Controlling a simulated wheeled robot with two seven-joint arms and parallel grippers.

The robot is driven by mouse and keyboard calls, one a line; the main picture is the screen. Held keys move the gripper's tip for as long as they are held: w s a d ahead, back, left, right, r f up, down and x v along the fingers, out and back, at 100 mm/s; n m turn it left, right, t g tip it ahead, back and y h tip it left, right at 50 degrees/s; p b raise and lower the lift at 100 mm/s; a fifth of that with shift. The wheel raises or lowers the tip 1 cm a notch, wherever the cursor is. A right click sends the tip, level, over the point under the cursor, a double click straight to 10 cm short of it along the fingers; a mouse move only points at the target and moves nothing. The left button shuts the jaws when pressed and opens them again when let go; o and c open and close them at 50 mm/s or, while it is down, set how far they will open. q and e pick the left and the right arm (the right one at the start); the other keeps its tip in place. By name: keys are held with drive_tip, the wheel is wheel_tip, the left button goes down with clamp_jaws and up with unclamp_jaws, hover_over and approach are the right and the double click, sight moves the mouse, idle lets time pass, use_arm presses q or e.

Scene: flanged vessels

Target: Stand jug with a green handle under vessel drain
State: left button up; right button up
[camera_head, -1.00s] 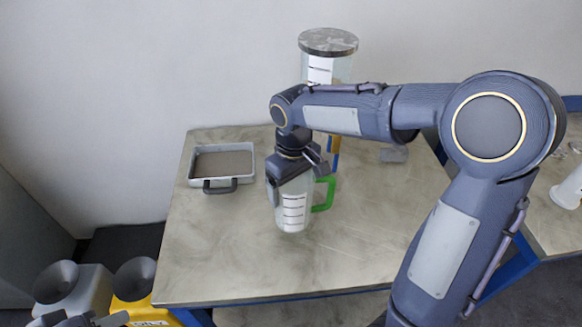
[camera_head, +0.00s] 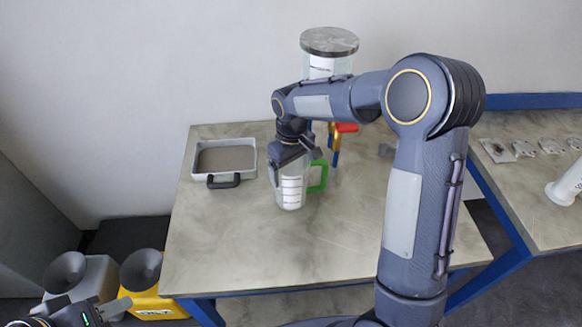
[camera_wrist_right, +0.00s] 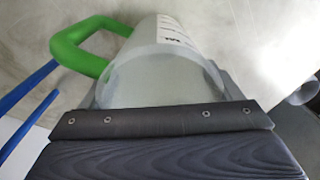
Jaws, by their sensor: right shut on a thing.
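A clear jug with a white scale (camera_head: 292,187) and a green handle (camera_head: 318,176) is over the table, in front of and left of the vessel's drain area. My right gripper (camera_head: 292,160) is shut on the jug near its top. In the right wrist view the jug (camera_wrist_right: 160,75) sits at the jaw with its green handle (camera_wrist_right: 80,42) to the left. I cannot tell whether its base touches the table. The clear vessel (camera_head: 322,68) with a grey lid stands behind my arm; a red valve handle (camera_head: 346,127) shows below, the drain outlet is hidden. My left gripper (camera_head: 88,309) is low at left, empty, fingers apart.
A grey tray (camera_head: 196,172) with a dark handle is at the table's back left. A grey can (camera_head: 90,275) and a yellow can (camera_head: 140,302) with funnels stand below left. A second table (camera_head: 535,170) holds flanges. The table (camera_head: 230,250) is clear in front.

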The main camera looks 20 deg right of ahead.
drive_tip(key=shift+f, duration=0.2)
drive_tip(key=o, duration=0.9)
drive_tip(key=shift+r, duration=0.15)
